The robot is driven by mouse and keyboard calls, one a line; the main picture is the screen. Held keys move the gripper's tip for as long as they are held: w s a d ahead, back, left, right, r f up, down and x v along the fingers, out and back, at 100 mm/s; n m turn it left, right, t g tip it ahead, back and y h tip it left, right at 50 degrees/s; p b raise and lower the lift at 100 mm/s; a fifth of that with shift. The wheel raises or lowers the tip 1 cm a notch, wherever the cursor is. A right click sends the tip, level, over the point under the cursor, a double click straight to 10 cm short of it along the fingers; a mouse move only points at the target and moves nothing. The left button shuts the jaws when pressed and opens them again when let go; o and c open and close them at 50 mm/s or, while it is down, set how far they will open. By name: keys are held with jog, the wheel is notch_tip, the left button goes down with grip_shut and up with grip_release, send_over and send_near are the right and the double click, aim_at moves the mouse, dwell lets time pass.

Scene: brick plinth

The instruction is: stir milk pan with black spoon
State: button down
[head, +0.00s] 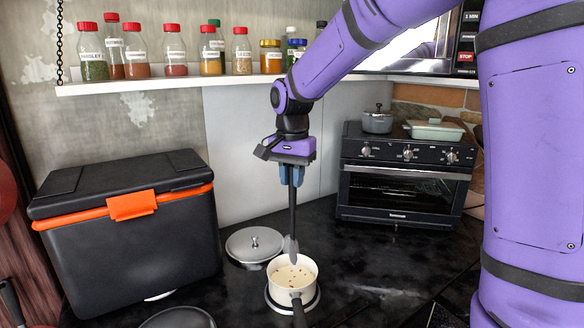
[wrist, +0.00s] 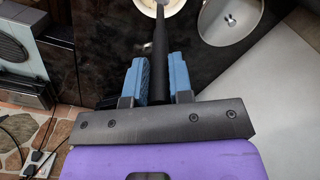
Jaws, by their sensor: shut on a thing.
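My gripper (head: 291,175) points down above the counter, its blue fingers shut on the handle of the black spoon (head: 292,210). The spoon hangs upright, its grey head (head: 291,245) at the milk pan; whether its tip touches the milk is hard to tell. The milk pan (head: 281,293) is cream-coloured, with a dark handle toward the front, and holds pale milk with small brown bits. It stands on a round light-rimmed base. In the wrist view the spoon handle (wrist: 160,48) runs between the fingers (wrist: 160,78) toward the pan (wrist: 146,8), which is cut off by the top edge.
A grey lid (head: 255,245) lies on the dark counter just behind and left of the pan. A black cooler with an orange latch (head: 130,225) stands at left. A toaster oven (head: 405,185) with a pot and dish on top stands back right. A spice shelf (head: 190,83) runs above.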

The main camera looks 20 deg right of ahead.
aim_at(293, 208)
jog(key=shift+f, duration=3.9)
jog(key=shift+s, duration=0.15)
